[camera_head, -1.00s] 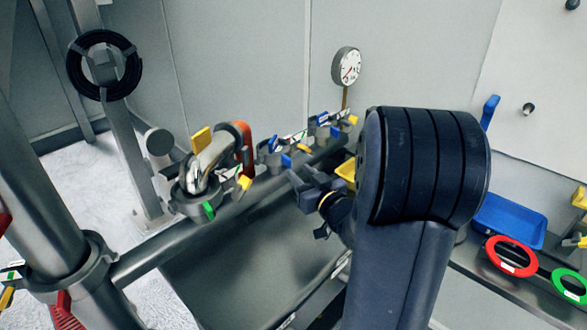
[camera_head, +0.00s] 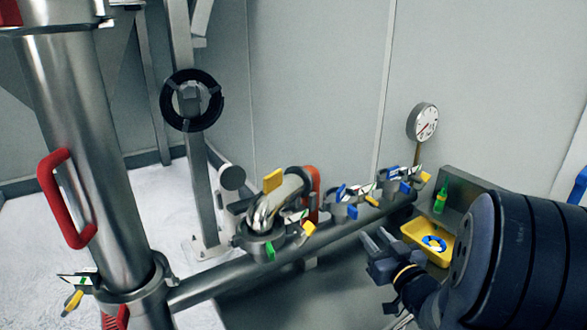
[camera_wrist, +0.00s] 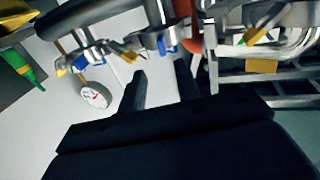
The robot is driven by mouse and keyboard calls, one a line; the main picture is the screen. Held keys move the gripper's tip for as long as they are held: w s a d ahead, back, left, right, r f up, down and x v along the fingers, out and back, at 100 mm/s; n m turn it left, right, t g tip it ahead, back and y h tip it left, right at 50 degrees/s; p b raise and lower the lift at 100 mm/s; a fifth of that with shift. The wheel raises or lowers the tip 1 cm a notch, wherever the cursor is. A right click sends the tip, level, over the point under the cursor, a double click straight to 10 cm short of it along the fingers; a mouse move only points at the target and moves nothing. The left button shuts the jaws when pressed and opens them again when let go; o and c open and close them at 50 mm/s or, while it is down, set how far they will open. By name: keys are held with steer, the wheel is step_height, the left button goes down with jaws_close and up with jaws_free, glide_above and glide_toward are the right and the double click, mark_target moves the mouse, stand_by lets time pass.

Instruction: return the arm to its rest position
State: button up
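My arm (camera_head: 525,262) enters at the lower right of the head view. My gripper (camera_head: 374,238) is in front of the right part of the horizontal steel pipe (camera_head: 225,281), and appears apart from it. In the wrist view, the two dark fingers of my gripper (camera_wrist: 160,88) stand apart, with only pale background visible between them. It is open and empty.
Clamps with blue and yellow levers (camera_head: 340,207) line the pipe, left of a dial gauge (camera_head: 423,123). A curved pipe elbow (camera_head: 280,200) rises from it. A yellow tray (camera_head: 441,256) lies behind my arm. A thick column (camera_head: 85,150) stands left.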

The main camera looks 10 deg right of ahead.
mark_target(355, 217)
steer(key=w, duration=0.3)
steer(key=w+p, duration=0.1)
steer(key=w, duration=0.2)
steer(key=w+a, duration=0.1)
steer(key=w, duration=0.2)
steer(key=shift+w+a, duration=0.1)
steer(key=shift+w, duration=0.1)
steer(key=shift+s+a+p, duration=0.2)
steer(key=shift+s+p, duration=0.2)
steer(key=shift+p, duration=0.25)
